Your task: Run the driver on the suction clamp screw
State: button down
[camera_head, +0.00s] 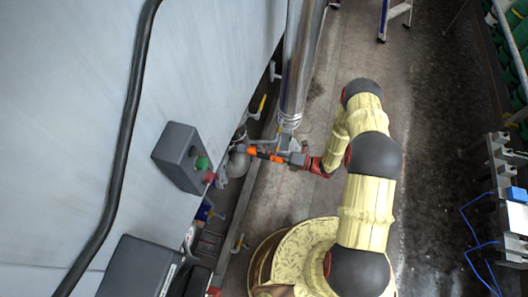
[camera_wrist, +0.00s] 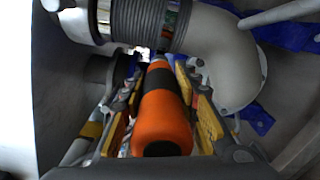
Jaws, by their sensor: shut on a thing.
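My gripper (camera_wrist: 163,115) is shut on an orange and black driver (camera_wrist: 162,123), with a finger on each side of its handle. In the head view my gripper (camera_head: 290,158) reaches left from the arm and the orange driver (camera_head: 255,151) sticks out toward the pipework. The driver's far end points at a ribbed hose collar (camera_wrist: 143,22) in the wrist view. The suction clamp screw cannot be made out, and whether the driver's tip touches anything cannot be told.
A pale elbow pipe (camera_wrist: 235,55) curves close to the right of the driver. A tall metal pipe (camera_head: 300,62) stands behind. A grey box with green and red buttons (camera_head: 178,152) is on the machine wall to the left.

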jog(key=shift+x, duration=0.9)
dwell(3.0)
jog(key=shift+d+b, duration=0.1)
jog(key=shift+b, duration=0.25)
dwell(1.0)
jog(key=shift+v, duration=1.6)
